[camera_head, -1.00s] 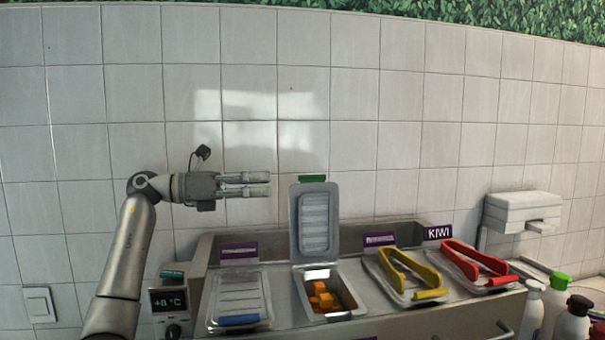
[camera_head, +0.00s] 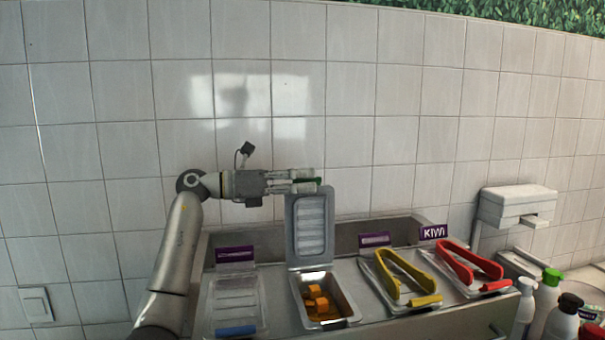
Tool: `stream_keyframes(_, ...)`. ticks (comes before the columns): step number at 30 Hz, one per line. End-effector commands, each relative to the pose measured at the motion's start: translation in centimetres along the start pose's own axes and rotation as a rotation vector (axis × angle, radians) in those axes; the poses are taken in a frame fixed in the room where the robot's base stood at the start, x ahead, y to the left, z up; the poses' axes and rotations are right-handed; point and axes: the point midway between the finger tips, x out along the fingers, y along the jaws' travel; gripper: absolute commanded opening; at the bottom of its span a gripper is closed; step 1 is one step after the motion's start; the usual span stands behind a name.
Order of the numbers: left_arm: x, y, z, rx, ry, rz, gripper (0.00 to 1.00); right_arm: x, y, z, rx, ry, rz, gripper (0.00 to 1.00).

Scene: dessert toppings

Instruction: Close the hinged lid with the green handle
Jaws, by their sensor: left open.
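The hinged lid (camera_head: 311,226) stands upright, open, at the back of its container (camera_head: 343,308), which holds orange cubes (camera_head: 316,301). Its green handle (camera_head: 318,181) is at the lid's top edge and is partly hidden by my left gripper. My left gripper (camera_head: 314,181) is open and comes in from the left at the height of the lid's top, with its fingertips at the handle. I cannot tell whether the fingers touch it. My right gripper is not in view.
A closed lid with a blue handle (camera_head: 236,330) lies to the left. Yellow tongs (camera_head: 405,275) and red tongs (camera_head: 468,262) lie on lids to the right. Several bottles (camera_head: 549,291) stand at the lower right. The wall behind has a white dispenser (camera_head: 516,205).

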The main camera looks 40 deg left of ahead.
Motion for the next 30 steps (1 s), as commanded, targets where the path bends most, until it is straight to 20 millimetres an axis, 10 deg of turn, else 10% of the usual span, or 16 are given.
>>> stream_keyframes(10, 0.47, 0.00, -0.04, 0.001, 0.000, 0.000, 0.41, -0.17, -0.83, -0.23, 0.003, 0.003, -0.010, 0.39)
stream_keyframes(20, 0.45, 0.00, -0.06, 0.001, 0.001, 0.000, 0.00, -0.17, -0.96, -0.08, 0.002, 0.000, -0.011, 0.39)
stream_keyframes(30, 0.46, -0.02, -0.11, 0.003, 0.002, 0.000, 0.00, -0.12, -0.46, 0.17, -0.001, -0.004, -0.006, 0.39)
